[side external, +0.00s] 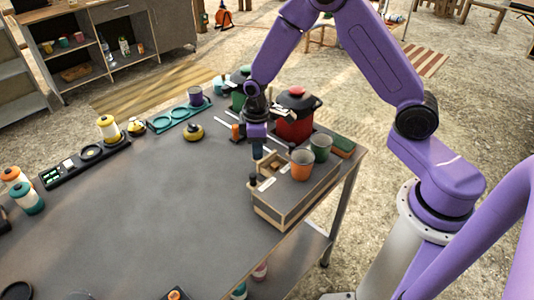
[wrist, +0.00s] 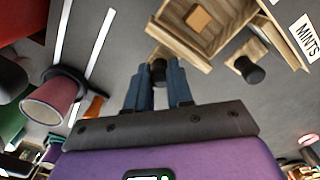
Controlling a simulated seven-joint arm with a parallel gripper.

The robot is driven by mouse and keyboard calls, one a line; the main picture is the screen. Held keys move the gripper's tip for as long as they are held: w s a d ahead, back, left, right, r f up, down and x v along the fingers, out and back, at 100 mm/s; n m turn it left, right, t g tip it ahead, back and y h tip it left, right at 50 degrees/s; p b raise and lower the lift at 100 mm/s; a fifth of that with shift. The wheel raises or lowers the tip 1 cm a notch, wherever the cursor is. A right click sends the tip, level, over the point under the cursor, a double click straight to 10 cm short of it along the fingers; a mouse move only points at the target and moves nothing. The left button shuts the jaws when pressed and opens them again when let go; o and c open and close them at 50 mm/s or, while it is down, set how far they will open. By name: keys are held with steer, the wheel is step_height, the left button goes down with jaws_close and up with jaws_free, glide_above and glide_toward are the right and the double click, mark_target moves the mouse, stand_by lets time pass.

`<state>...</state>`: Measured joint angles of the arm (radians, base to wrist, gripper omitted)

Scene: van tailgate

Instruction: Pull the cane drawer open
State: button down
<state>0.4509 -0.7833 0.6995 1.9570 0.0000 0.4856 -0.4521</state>
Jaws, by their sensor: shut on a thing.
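A wooden drawer unit with a grey top (side external: 308,188) stands at the right end of the table. In the wrist view, my gripper's blue fingers (wrist: 158,85) are shut on a dark knob (wrist: 158,70) on a wooden drawer (wrist: 222,42). That drawer stands partly out, and a tan block (wrist: 198,18) shows inside it.
A red pot (side external: 295,118) is behind. A teal tray (side external: 178,115), a yellow-topped pot (side external: 194,132) and a black tray (side external: 85,160) line the far edge. The table's middle (side external: 165,205) is clear.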

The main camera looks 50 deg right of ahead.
steer(key=shift+w, duration=0.3)
steer(key=c, duration=1.3)
jaws_free()
steer(key=shift+r, duration=0.1)
step_height(320, 180, up, 17)
steer(key=shift+r, duration=0.15)
steer(key=shift+s, duration=0.1)
